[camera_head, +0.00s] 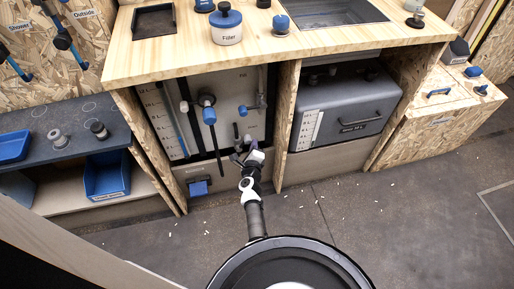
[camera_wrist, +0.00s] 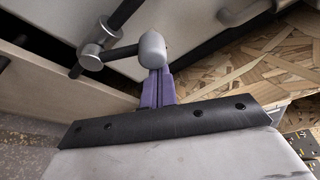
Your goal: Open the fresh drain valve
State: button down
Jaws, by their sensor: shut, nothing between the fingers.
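In the wrist view, a grey valve-like fitting with a rounded knob (camera_wrist: 153,50) and a dark rod (camera_wrist: 124,14) sits right at the tips of my gripper (camera_wrist: 157,72). The purple fingers are together with nothing between them. The knob overlaps the fingertips, so I cannot tell whether they touch. In the head view, my gripper (camera_head: 238,156) is low in front of the open cabinet bay with the white tank panel (camera_head: 232,90). Small dark fittings (camera_head: 237,133) show just above it. No label marking the fresh drain valve is readable, and my arm hides part of this area.
A blue-ended handle (camera_head: 209,115) hangs on the panel to the left. A wooden post (camera_head: 283,110) divides this bay from a grey tank (camera_head: 346,108) on the right. A blue latch (camera_head: 198,188) is below left. The floor in front is open, with small pale scraps.

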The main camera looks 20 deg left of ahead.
aim_at(246, 140)
jog(key=shift+s+a+r+n+t, duration=0.25)
jog(key=shift+a+n, duration=0.1)
jog(key=shift+n, duration=0.25)
jog(key=shift+s+a+r+n+t, duration=0.2)
jog(key=shift+a+r+n+t, duration=0.1)
jog(key=shift+n, duration=0.3)
jog(key=shift+s+a+r+n+t+b, duration=0.2)
jog(key=shift+s+a+n+t+b, duration=0.15)
jog(key=shift+n, duration=0.35)
jog(key=shift+s+a+r+n+t+b, duration=0.1)
jog(key=shift+s+a+r+n+b, duration=0.1)
jog(key=shift+a+n, duration=0.35)
jog(key=shift+d+n, duration=0.1)
jog(key=shift+n, duration=0.15)
